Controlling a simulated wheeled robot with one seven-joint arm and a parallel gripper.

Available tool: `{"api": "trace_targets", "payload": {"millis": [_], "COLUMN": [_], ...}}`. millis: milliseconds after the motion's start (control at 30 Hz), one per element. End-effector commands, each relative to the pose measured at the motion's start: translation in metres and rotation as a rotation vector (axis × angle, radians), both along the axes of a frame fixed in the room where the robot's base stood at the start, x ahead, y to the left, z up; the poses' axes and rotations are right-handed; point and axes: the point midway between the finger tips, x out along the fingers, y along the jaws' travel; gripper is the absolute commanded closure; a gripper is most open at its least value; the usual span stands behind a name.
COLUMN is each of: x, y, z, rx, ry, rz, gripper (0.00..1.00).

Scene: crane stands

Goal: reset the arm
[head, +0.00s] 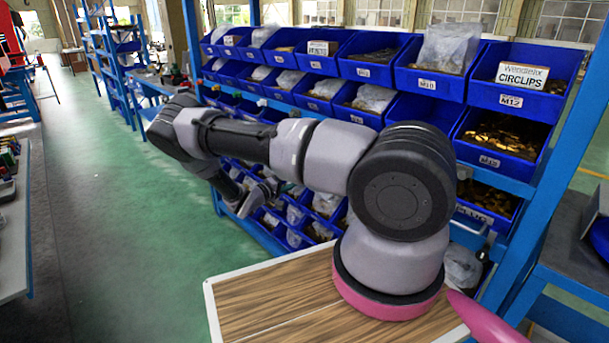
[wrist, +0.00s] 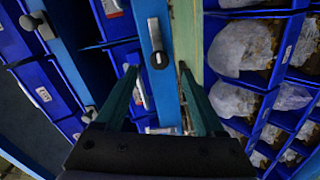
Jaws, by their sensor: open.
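My arm (head: 330,155) rises from its pink-ringed base on the right, reaches left across the head view, and bends down at the far left joint. My gripper (wrist: 157,72) is open, with two dark green fingers apart and nothing held between them. In the wrist view it faces a blue rack upright (wrist: 159,55) with a round hole. In the head view the end of the arm is low in front of the bins and partly hidden by my own links, so its fingers are hard to make out there.
A blue rack of bins with bagged parts (head: 447,55) stands close behind my arm. In the wrist view, bins (wrist: 240,60) lie close on both sides of my fingers. Open green floor (head: 110,200) is on the left, with a workbench (head: 15,230) at the far left.

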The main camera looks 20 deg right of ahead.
Motion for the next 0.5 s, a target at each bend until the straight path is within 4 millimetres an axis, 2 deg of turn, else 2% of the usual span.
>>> {"api": "trace_targets", "payload": {"millis": [167, 500], "x": [-0.007, -0.008], "y": [0.018, 0.021], "z": [0.0, 0.0], "rx": [-0.001, 0.0], "ry": [0.001, 0.001], "rz": [0.001, -0.001], "gripper": [0.29, 0.29]}}
